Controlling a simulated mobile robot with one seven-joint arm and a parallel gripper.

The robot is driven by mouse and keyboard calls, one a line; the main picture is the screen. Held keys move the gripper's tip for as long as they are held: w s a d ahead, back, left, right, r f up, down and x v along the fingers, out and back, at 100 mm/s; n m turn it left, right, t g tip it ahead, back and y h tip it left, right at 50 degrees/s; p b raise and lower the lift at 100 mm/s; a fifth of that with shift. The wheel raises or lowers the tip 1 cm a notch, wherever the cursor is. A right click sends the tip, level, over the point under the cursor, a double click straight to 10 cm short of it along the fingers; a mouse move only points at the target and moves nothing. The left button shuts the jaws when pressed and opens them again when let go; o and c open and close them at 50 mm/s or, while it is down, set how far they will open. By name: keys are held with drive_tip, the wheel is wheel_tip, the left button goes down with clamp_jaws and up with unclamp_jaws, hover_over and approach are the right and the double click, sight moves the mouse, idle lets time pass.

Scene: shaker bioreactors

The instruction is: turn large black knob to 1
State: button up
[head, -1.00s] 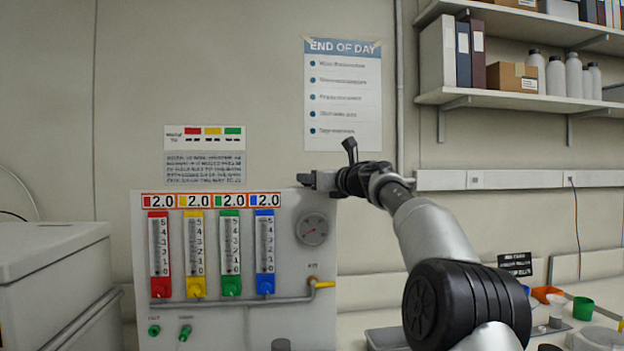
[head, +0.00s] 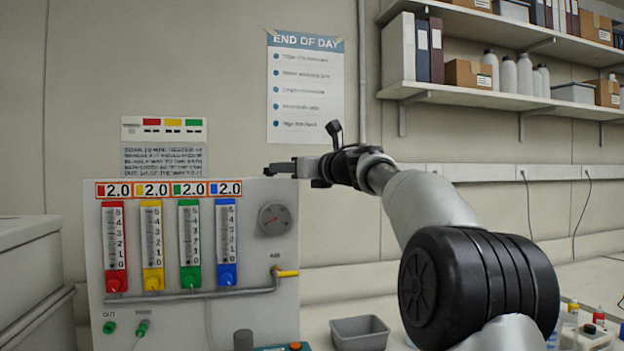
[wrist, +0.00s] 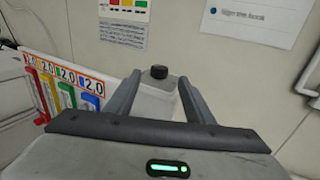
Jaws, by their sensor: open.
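A short black knob (wrist: 158,72) stands on top of the pale panel box, seen in the wrist view. My gripper (wrist: 160,80) is open, with its two grey fingers pointing toward the knob, one to each side of it in the picture. Whether the knob lies at finger depth I cannot tell. No number marking shows around the knob.
The panel carries red, yellow, green and blue flow tubes (head: 170,245) with 2.0 displays, a round gauge (head: 274,219) and a yellow-handled valve (head: 287,273). A grey cylinder (head: 243,340) and a grey tray (head: 359,333) are below. Shelves (head: 500,97) hang at the right.

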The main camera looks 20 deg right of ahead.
drive_tip(key=b+v, duration=0.1)
drive_tip(key=v, duration=0.9)
